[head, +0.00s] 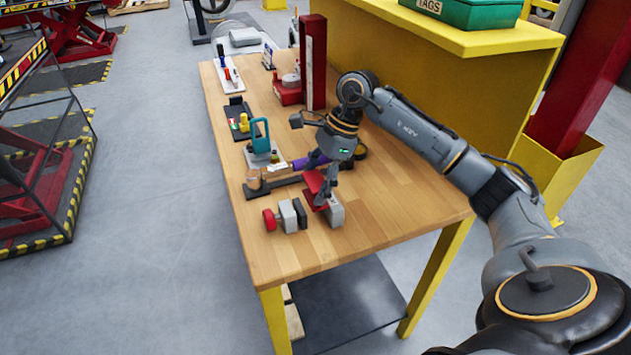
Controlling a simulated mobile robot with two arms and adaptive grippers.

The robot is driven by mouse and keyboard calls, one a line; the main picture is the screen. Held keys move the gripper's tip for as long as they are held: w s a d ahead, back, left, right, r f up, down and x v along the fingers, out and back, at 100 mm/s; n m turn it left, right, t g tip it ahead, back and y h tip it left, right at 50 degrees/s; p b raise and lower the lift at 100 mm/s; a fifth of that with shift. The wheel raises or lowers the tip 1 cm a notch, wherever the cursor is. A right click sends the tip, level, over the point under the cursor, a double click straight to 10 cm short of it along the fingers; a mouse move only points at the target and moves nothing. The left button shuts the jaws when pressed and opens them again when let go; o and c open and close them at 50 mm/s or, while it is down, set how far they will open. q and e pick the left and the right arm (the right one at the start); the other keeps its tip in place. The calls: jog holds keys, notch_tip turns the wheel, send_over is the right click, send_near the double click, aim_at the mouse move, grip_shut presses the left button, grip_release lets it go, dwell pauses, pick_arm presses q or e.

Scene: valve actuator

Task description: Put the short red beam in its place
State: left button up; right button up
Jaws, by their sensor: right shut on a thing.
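My right gripper (326,192) reaches down over the near part of the wooden workbench (385,215). It is shut on a small dark-red piece, which looks like the short red beam (313,182). The beam is tilted and partly hidden by the fingers. It is just above or against a light grey block (336,213); I cannot tell if they touch. To the left of that block sit another grey block (288,215), a dark block (300,211) and a red round end piece (269,219). My left gripper is out of view.
Behind the gripper are a dark bar with a tan cylinder (253,179), a teal clamp-like part (260,136) and a purple-handled tool (308,160). A tall red post (313,62) stands at the back. A yellow shelf (470,75) borders the right. The bench's front right is bare.

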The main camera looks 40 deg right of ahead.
jog(key=shift+f+b, duration=2.2)
jog(key=shift+f, duration=0.45)
jog(key=o, duration=1.8)
jog(key=shift+c, duration=0.2)
jog(key=shift+f, duration=0.1)
jog(key=v, duration=1.2)
jog(key=shift+d, duration=0.1)
